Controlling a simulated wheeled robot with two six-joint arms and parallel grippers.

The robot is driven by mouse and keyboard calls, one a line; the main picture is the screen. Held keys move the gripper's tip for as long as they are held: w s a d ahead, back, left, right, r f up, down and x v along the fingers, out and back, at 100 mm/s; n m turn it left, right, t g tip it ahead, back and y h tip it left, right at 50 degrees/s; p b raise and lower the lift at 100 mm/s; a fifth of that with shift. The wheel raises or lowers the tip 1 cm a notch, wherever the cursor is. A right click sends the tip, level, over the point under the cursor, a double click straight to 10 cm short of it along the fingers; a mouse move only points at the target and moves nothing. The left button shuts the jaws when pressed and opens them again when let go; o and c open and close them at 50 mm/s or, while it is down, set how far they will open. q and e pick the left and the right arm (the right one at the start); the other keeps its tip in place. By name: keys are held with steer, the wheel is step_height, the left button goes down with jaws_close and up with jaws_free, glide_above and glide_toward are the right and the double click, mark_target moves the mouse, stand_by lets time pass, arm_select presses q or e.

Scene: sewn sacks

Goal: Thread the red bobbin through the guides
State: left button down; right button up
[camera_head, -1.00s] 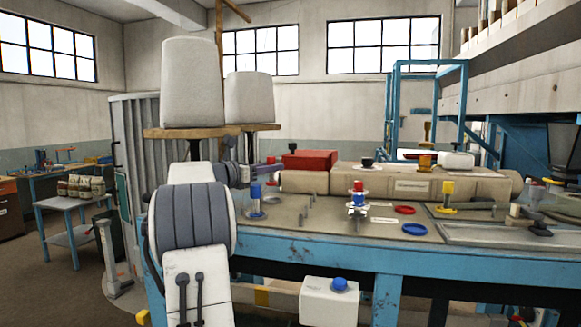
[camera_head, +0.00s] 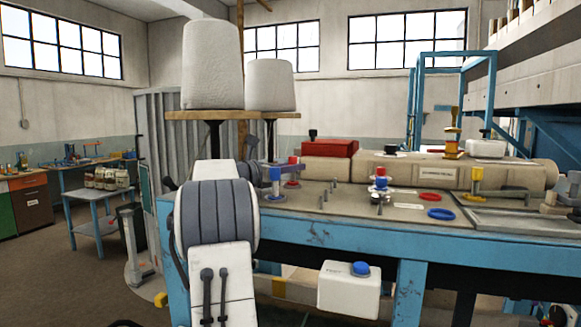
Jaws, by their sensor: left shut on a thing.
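My left gripper (camera_head: 280,176) reaches over the back left of the blue table, largely hidden by my own arm. It is shut on the red bobbin (camera_head: 293,160), which is small and partly covered here. The bobbin is low, close to the tabletop; I cannot tell whether it touches. A blue bobbin (camera_head: 275,173) stands beside it, overlapping the gripper in the picture. Short metal guide pins (camera_head: 324,197) stand on the tabletop to the right of it. Farther right is a stand with red and blue pieces (camera_head: 380,182). My right gripper is not in view.
Large white spools (camera_head: 212,65) stand at the left.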

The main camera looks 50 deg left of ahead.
arm_select(q)
steer(key=shift+s+f, duration=0.1)
steer(key=shift+f, duration=0.1)
steer(key=c, duration=0.5)
jaws_free()
steer(key=shift+c, duration=0.2)
steer(key=shift+s+f+b, duration=0.1)
steer(key=shift+s+b, duration=0.25)
steer(key=shift+s, duration=0.15)
steer(key=s+b, duration=0.1)
steer(key=s, duration=0.3)
steer(key=s+b, duration=0.2)
steer(key=s, duration=0.3)
steer(key=shift+s+a, duration=0.2)
steer(key=shift+s, duration=0.05)
